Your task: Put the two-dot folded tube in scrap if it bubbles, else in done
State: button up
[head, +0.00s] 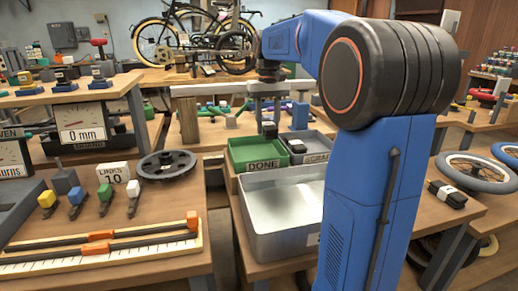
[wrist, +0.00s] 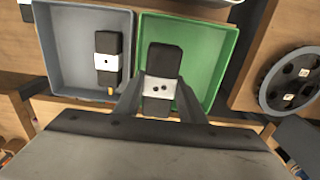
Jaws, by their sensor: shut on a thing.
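The two-dot folded tube (wrist: 163,62) is black with a white band bearing two dots. My gripper (wrist: 159,92) is shut on it at the band. In the wrist view, the tube shows over the green bin (wrist: 222,75); how high it is I cannot tell. In the head view, the green bin (head: 240,157) is marked DONE, and the held tube (head: 269,130) shows above it. The grey scrap bin (head: 324,157), its label partly hidden by my arm, is beside it. Another banded black tube (wrist: 108,48) lies in the grey bin (wrist: 62,85).
An open metal tank (head: 262,215) stands in front of the bins. Another black tube with a white band (head: 447,194) lies on the bench at right, near a wheel (head: 478,172).

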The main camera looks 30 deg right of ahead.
aim_at(268, 124)
jog(key=shift+f, duration=3.9)
jog(key=shift+f, duration=0.15)
jog(key=o, duration=0.9)
jog(key=shift+o, duration=0.2)
notch_tip(268, 124, up, 12)
jog(key=shift+f, duration=0.15)
jog(key=shift+r, duration=0.3)
jog(key=shift+s, duration=0.1)
